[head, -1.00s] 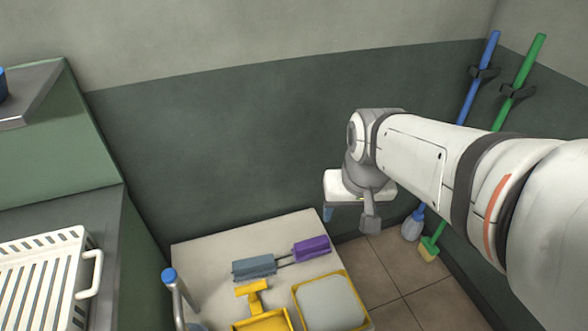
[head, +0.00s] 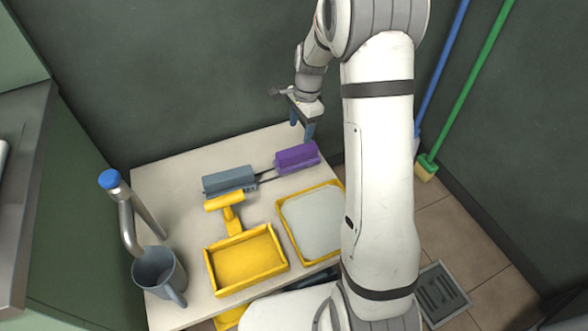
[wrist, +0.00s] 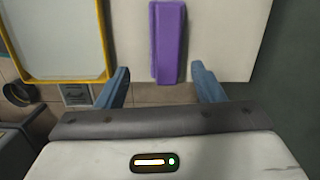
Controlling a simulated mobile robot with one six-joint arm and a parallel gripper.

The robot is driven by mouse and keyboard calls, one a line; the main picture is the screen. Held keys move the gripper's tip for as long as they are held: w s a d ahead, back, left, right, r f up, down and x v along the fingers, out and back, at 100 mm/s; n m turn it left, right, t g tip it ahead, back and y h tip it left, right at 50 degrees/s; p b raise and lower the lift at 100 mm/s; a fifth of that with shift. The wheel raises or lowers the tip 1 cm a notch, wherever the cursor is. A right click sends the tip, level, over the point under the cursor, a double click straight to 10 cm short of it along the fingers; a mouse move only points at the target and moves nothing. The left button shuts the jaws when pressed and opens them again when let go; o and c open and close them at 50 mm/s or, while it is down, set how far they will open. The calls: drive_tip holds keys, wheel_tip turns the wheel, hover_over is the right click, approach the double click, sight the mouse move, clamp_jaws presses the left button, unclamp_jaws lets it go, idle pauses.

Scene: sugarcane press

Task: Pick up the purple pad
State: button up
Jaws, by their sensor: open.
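The purple pad (head: 297,157) lies on the right part of the white table, at the end of two thin dark rods that run from a grey-blue block (head: 229,180). In the wrist view the purple pad (wrist: 168,42) is a long upright bar, its near end at the table edge. My gripper (head: 303,128) is above the table's back right, just behind and above the pad. In the wrist view my gripper (wrist: 163,85) has its two blue fingers spread wide, the pad lying ahead between their lines. Nothing is between the fingers.
A yellow-rimmed tray (head: 284,228) with a pale surface lies in front of the pad. A yellow dustpan-like tray (head: 209,270) and a grey jug (head: 157,273) under a blue-capped pipe (head: 110,180) are left. Blue (head: 440,70) and green (head: 470,85) poles stand right.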

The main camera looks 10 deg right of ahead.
sight(298, 150)
drive_tip(key=shift+m, duration=0.6)
drive_tip(key=f+b, duration=0.1)
drive_tip(key=f, duration=0.2)
drive_tip(key=w+f+b, duration=0.1)
drive_tip(key=f, duration=0.2)
drive_tip(key=shift+w+f, duration=0.15)
drive_tip(key=shift+f, duration=0.15)
drive_tip(key=f+b, duration=0.2)
drive_tip(key=f, duration=0.1)
drive_tip(key=f+b, duration=0.1)
drive_tip(key=f, duration=0.1)
drive_tip(key=shift+a+f, duration=0.15)
drive_tip(key=shift+a, duration=0.2)
drive_tip(key=shift+c, duration=0.5)
drive_tip(key=c, duration=1.1)
wheel_tip(298, 150, up, 10)
drive_tip(key=p, duration=0.4)
